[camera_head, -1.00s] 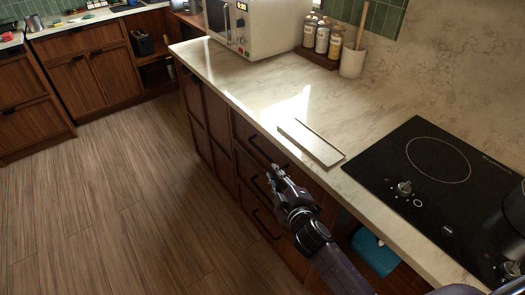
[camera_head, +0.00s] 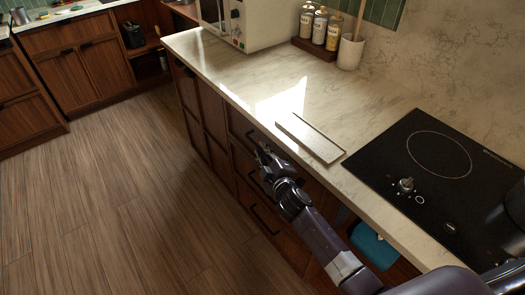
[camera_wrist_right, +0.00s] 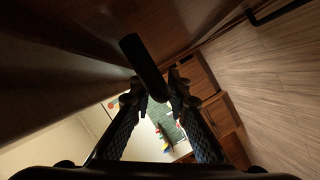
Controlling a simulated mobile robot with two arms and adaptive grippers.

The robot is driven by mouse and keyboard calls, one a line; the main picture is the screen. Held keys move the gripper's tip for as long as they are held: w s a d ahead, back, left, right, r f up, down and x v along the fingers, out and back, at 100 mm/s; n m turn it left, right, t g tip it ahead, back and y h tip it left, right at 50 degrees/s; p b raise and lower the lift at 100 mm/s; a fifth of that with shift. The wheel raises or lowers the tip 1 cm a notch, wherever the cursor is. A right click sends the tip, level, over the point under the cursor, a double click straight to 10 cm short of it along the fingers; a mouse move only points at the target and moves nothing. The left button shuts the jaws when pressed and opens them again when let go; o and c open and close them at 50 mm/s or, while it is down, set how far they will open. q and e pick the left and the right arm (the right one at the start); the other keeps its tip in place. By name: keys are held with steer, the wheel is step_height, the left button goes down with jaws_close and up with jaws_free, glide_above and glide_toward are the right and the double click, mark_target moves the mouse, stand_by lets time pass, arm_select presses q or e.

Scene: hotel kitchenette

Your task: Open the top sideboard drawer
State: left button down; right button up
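The wooden sideboard has a stack of drawers with black bar handles below the pale counter. The top drawer (camera_head: 240,127) looks shut, and its handle is largely covered by my right gripper in the head view. My right gripper (camera_head: 264,158) is at that drawer's front. In the right wrist view, my right gripper's fingers (camera_wrist_right: 158,92) are apart, and a dark bar handle (camera_wrist_right: 142,62) reaches to the fingertips, nearer the left finger. I cannot tell whether they touch it. My left gripper is not in view.
A flat pale board (camera_head: 310,138) lies on the counter (camera_head: 235,78) above the drawers. A black hob (camera_head: 435,165) is to its right. A microwave, several jars and a utensil crock stand behind. A blue item (camera_head: 372,245) sits in an open space below. The floor (camera_head: 110,200) is clear.

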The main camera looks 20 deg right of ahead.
steer(key=shift+w, duration=0.1)
jaws_close()
steer(key=shift+f, duration=0.1)
stand_by(0.3)
